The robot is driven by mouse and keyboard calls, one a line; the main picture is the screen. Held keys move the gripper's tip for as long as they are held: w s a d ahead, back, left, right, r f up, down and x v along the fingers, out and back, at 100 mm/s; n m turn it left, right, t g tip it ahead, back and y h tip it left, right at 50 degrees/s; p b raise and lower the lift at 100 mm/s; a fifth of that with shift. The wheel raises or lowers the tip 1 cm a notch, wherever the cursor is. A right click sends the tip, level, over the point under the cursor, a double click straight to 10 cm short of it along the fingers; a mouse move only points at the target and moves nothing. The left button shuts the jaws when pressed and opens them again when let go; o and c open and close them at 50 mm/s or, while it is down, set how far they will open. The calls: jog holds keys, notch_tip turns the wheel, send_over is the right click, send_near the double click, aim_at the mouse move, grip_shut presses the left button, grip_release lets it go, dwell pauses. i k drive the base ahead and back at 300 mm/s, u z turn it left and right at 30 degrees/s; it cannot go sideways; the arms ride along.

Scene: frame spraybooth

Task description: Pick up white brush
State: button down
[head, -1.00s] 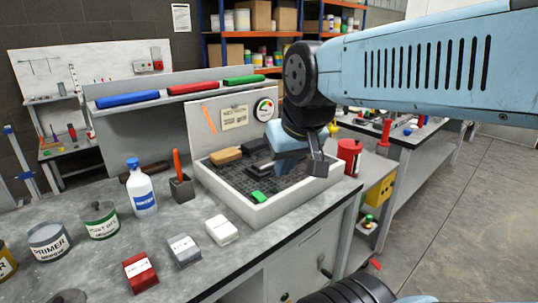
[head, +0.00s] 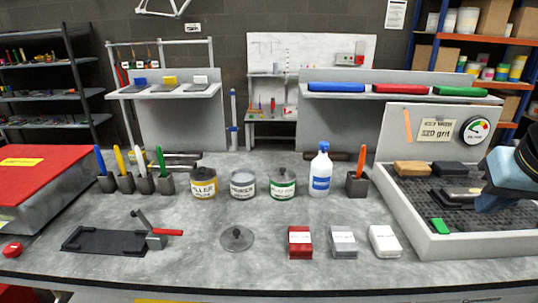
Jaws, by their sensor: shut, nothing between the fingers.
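The white brush (head: 139,161) stands upright, handle up, in a small dark holder (head: 145,184) at the left of the grey workbench. It is in a row with the blue (head: 100,160), yellow (head: 120,160) and green (head: 160,157) handled brushes, with yellow to its left and green to its right. Its lower end is hidden in the holder. Only a pale blue and black part of my arm shows at the right edge, over the sanding tray, far from the brush. My gripper's fingers are outside the picture.
A red-topped box (head: 30,175) stands left of the brushes. Cans (head: 203,184), a white bottle (head: 320,172) and an orange-handled tool (head: 361,160) stand to the right. A black clamp plate (head: 105,240) lies in front. The sanding tray (head: 470,243) is at right.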

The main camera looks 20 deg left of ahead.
aim_at(139, 154)
jog(key=u, duration=1.95)
jog(key=k, duration=0.8)
jog(key=i, duration=0.8)
jog(key=u, duration=0.1)
